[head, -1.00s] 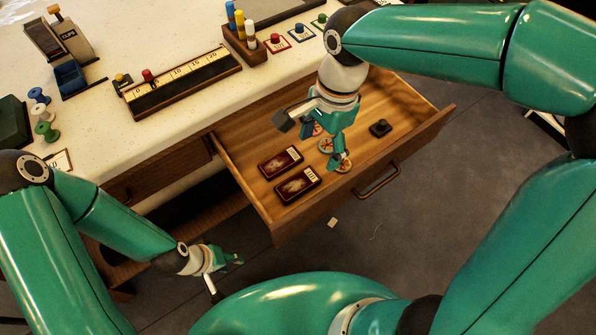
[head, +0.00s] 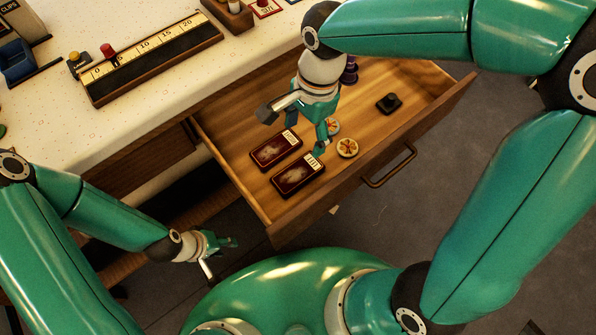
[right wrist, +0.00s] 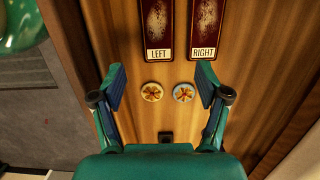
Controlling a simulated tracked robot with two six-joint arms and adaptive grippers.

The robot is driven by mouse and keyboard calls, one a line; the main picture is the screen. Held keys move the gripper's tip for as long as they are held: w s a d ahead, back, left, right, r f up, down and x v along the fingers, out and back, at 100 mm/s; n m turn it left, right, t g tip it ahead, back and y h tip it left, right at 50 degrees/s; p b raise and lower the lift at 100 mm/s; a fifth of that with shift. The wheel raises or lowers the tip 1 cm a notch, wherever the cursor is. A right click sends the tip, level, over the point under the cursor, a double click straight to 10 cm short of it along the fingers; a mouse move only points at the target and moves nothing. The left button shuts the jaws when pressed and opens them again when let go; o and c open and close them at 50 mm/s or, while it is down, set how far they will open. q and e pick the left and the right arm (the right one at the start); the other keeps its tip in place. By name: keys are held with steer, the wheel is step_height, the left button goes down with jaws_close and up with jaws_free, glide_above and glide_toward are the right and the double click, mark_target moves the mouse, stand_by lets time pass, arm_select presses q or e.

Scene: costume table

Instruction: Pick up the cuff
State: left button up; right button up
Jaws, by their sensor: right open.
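No thing is labelled as a cuff. Two small round patterned discs lie in the open drawer: the nearer one (head: 347,148) and another (head: 333,126) partly beside my right gripper's finger. In the right wrist view they show as a pale disc (right wrist: 151,92) and a blue-rimmed disc (right wrist: 183,93), between the fingers in the picture. Two dark red cases, marked LEFT (right wrist: 157,22) and RIGHT (right wrist: 204,22), lie beside them. My right gripper (head: 294,130) is open and empty above the drawer, by the cases and discs. My left gripper (head: 224,256) hangs outside the drawer, its jaw state unclear.
The drawer's front wall (head: 385,168) and handle (head: 390,167) face the floor. A small black object (head: 388,103) and a purple spool (head: 349,71) are further along. A numbered wooden ruler block (head: 152,62) stands on the pale tabletop. The drawer floor between disc and black object is clear.

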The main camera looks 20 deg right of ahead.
glide_above(298, 172)
steer(key=f, duration=0.8)
steer(key=shift+w+d+b, duration=0.3)
steer(key=shift+d+b, duration=0.05)
steer(key=shift+s+a+f, duration=0.15)
steer(key=shift+f, duration=1.15)
steer(key=shift+s+a+f, duration=0.1)
steer(key=shift+f, duration=1.2)
steer(key=shift+r, duration=0.1)
steer(key=c, duration=1)
